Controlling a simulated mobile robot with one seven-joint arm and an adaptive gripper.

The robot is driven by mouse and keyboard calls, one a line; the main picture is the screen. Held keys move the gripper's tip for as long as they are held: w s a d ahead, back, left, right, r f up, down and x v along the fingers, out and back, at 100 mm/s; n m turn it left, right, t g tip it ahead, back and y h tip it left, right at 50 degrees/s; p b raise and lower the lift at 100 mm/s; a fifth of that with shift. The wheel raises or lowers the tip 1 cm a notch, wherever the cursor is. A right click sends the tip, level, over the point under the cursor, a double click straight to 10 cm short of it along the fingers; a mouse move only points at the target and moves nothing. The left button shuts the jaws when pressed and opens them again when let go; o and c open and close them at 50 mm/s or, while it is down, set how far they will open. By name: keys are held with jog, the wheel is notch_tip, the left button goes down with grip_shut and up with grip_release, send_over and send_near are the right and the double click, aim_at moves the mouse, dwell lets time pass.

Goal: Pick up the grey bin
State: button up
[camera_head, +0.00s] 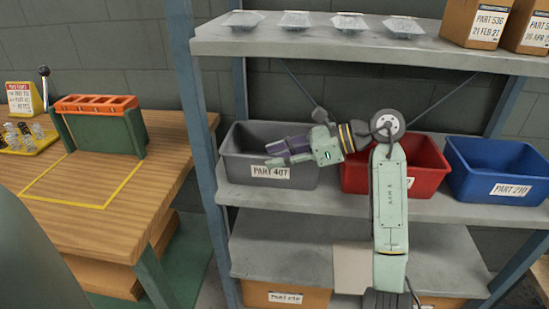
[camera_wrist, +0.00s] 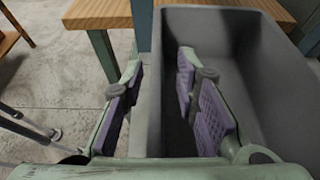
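The grey bin (camera_head: 304,180) stands on the middle shelf at the left, with a white PART 407 label on its front. My gripper (camera_head: 272,154) reaches over it from the right, fingers pointing left. In the wrist view the empty-looking grey bin (camera_wrist: 246,48) fills the right side. There my gripper (camera_wrist: 160,68) is open, with purple pads on both fingers. One finger is outside the bin and the other inside, with a bin wall between them. The pads appear apart from the wall; contact is hard to tell.
A red bin (camera_head: 424,164), partly behind my arm, and a blue bin (camera_head: 497,170) stand to the right on the same shelf. The shelf's upright post (camera_head: 196,110) is close at left. A wooden table (camera_head: 160,165) holds an orange-topped green rack (camera_head: 100,125).

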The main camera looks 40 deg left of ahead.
grip_shut()
dwell(0.9)
